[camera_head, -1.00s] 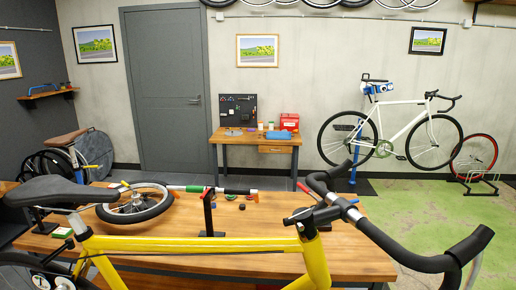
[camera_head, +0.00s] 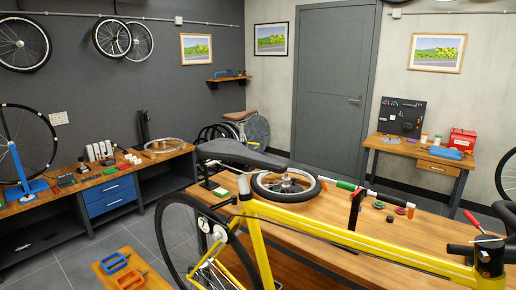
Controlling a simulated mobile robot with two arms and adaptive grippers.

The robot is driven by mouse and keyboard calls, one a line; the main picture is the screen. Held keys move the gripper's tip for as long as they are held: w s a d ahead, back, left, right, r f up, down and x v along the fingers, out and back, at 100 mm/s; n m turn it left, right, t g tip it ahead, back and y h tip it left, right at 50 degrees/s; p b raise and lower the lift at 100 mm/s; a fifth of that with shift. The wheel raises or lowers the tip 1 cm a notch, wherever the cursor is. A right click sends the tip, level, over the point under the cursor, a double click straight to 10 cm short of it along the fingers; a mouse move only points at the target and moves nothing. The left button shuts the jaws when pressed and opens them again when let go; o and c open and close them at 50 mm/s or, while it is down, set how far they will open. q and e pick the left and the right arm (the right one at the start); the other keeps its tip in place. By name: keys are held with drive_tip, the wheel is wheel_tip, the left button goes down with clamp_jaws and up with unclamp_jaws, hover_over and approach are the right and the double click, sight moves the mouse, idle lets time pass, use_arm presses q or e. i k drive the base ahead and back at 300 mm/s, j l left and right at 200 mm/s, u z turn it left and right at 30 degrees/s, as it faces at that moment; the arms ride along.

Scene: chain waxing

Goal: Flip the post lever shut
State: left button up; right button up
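The yellow bicycle (camera_head: 330,235) stands in front of the wooden workbench, its black saddle (camera_head: 240,153) at centre left on a silver seat post (camera_head: 243,186). A black upright post (camera_head: 356,208) stands on the bench behind the frame's top tube. A small red lever (camera_head: 473,221) sticks up at a slant near the handlebar stem at the right edge. I cannot tell which of these carries the post lever, or whether that lever is open or shut. Neither gripper is in view.
The workbench (camera_head: 300,240) carries a small wheel (camera_head: 286,184) and several small parts. A side bench (camera_head: 70,200) with blue drawers stands left. A low wooden surface with blue clamp (camera_head: 115,262) and orange clamp (camera_head: 131,280) is at front. Grey floor lies between.

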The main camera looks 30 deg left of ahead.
sight(233, 201)
drive_tip(key=u, duration=1.1)
